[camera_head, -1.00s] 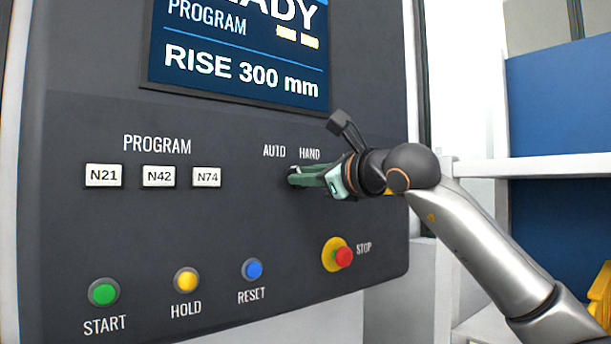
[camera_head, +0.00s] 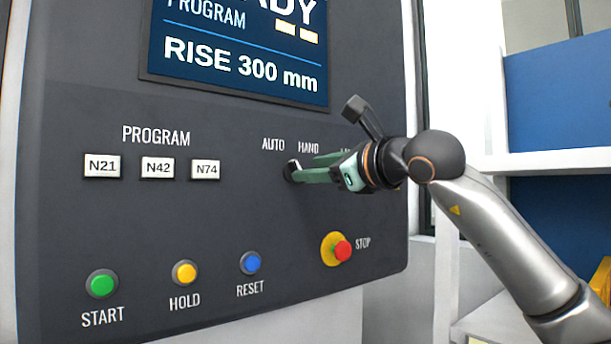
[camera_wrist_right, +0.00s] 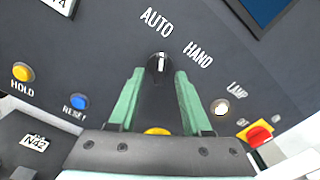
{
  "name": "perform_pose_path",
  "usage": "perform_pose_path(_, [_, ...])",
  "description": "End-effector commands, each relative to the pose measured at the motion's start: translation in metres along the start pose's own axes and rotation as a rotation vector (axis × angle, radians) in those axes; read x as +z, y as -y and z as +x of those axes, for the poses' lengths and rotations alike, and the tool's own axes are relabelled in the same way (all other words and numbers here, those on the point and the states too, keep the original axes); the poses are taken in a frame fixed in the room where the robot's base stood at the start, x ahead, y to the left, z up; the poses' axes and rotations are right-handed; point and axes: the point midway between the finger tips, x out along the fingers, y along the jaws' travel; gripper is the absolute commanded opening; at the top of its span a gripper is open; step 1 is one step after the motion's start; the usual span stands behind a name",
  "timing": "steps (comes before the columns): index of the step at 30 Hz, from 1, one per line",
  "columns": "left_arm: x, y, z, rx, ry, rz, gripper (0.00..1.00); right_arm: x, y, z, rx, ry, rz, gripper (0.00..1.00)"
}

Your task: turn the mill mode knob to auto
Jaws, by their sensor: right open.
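The mode knob (camera_head: 291,171) is a small dark knob with a white mark, below the AUTO and HAND labels on the dark panel (camera_head: 225,225). In the right wrist view the knob (camera_wrist_right: 157,63) has its white mark pointing up toward the AUTO label (camera_wrist_right: 157,20). My right gripper (camera_head: 308,170) has green fingers and reaches in from the right. In the wrist view its fingers (camera_wrist_right: 160,74) are spread apart, with the knob between and just beyond the tips, and a gap on each side. My left gripper is not in view.
Below are the green START (camera_head: 103,284), yellow HOLD (camera_head: 185,273) and blue RESET (camera_head: 249,263) buttons and the red STOP button (camera_head: 342,251). Program buttons (camera_head: 158,168) lie left of the knob, and a screen (camera_head: 240,50) above.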

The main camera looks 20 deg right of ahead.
Motion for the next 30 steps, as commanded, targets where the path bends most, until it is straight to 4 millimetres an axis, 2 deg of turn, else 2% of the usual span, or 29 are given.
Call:
perform_pose_path(1, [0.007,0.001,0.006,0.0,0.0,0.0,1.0,-0.003,-0.001,-0.013,-0.004,0.005,-0.001,0.49])
perform_pose_path(6, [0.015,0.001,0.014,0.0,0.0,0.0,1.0,-0.003,0.0,-0.051,-0.005,0.003,-0.002,0.49])
perform_pose_path(12, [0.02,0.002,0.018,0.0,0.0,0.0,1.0,-0.001,0.0,-0.082,-0.002,0.002,0.0,0.49])
perform_pose_path(18, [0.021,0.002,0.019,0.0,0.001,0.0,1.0,0.0,0.0,-0.093,-0.002,0.001,0.0,0.49])
perform_pose_path(30, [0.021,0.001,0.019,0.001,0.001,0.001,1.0,0.0,0.0,-0.093,-0.001,0.0,0.0,0.49])
